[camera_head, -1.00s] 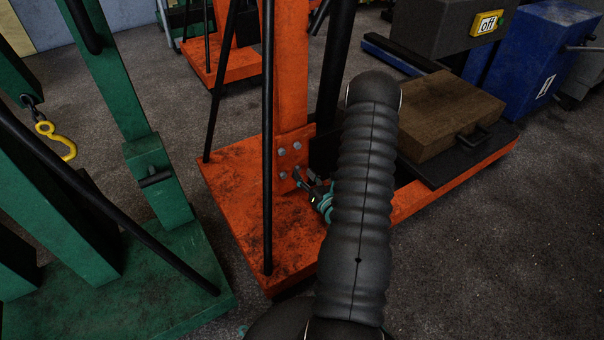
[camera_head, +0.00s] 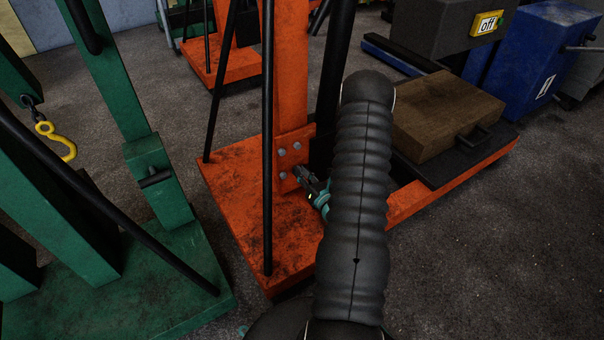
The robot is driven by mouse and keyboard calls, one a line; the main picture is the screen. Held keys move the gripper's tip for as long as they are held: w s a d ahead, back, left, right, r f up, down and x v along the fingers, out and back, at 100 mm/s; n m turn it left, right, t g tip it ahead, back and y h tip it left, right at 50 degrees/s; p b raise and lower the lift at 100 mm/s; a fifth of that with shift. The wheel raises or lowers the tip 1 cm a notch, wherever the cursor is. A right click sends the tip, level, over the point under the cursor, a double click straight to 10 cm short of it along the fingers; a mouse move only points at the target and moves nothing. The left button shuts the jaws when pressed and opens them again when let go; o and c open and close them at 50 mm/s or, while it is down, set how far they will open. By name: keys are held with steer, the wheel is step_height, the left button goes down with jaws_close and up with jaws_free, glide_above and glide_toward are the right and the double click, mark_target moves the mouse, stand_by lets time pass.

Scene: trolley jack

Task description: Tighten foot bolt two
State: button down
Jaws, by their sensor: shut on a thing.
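The orange trolley jack's upright (camera_head: 292,70) ends in a foot plate with bolt heads. The upper left bolt (camera_head: 282,152), upper right bolt (camera_head: 297,146) and lower left bolt (camera_head: 283,175) show. The lower right bolt is hidden behind my fingertips. My gripper (camera_head: 301,173) reaches in from the right, low at the plate, and is shut at that lower right bolt. My dark ribbed arm covers part of the gripper and the jack's base. I cannot tell from the picture which bolt is number two.
A thin black rod (camera_head: 267,200) stands just left of the bolts. A green machine (camera_head: 165,190) is on the left, with a yellow hook (camera_head: 57,142). A wooden block (camera_head: 445,112) lies on the base's right end. Open floor (camera_head: 500,240) lies at the right.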

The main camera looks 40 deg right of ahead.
steer(key=shift+m, duration=0.4)
steer(key=m+p, duration=0.1)
steer(key=m, duration=0.5)
steer(key=m+p, duration=0.2)
steer(key=m, duration=0.5)
steer(key=m+p, duration=0.2)
steer(key=m, duration=0.4)
steer(key=shift+d+f, duration=0.15)
steer(key=shift+f, duration=0.1)
steer(key=shift+m+p, duration=0.3)
steer(key=c, duration=1)
jaws_free()
steer(key=shift+c, duration=0.2)
